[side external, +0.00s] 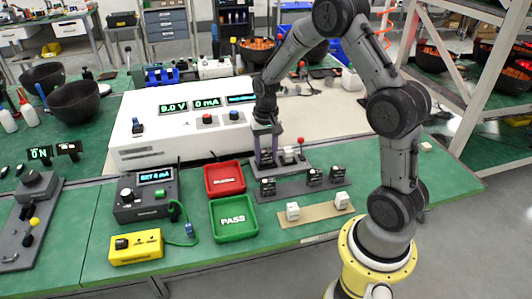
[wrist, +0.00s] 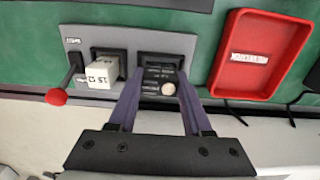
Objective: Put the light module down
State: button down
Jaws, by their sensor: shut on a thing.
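My gripper (side external: 267,150) points down over the test fixture (side external: 293,164), right of the red tray. In the wrist view its two purple fingers (wrist: 157,90) are shut on a dark module (wrist: 158,76) with small print and a pale round dot. The dark module is at one socket of the grey fixture (wrist: 190,42); I cannot tell whether it is fully seated. A white module (wrist: 103,72) sits in the neighbouring socket; it also shows in the side view (side external: 288,154). A red-knobbed lever (wrist: 57,96) stands at the fixture's end.
A red tray (side external: 224,178) and a green PASS tray (side external: 234,218) lie left of my gripper. Several dark modules (side external: 314,177) stand on a dark rack in front. White modules (side external: 292,211) stand on a beige strip. A white power unit (side external: 180,130) is behind.

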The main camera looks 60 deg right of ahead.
aim_at(266, 151)
jog(key=shift+f, duration=0.15)
jog(key=shift+c, duration=1.7)
grip_release()
notch_tip(266, 151, up, 12)
jog(key=s+a+r+n+t, duration=0.3)
jog(key=s+a+r+n, duration=0.1)
jog(key=s+a+r, duration=0.5)
jog(key=s+a+n+t, duration=0.2)
jog(key=s+a+n, duration=0.3)
jog(key=s, duration=0.7)
jog(key=shift+a+t, duration=0.3)
jog(key=shift+a, duration=0.1)
jog(key=shift+f, duration=0.1)
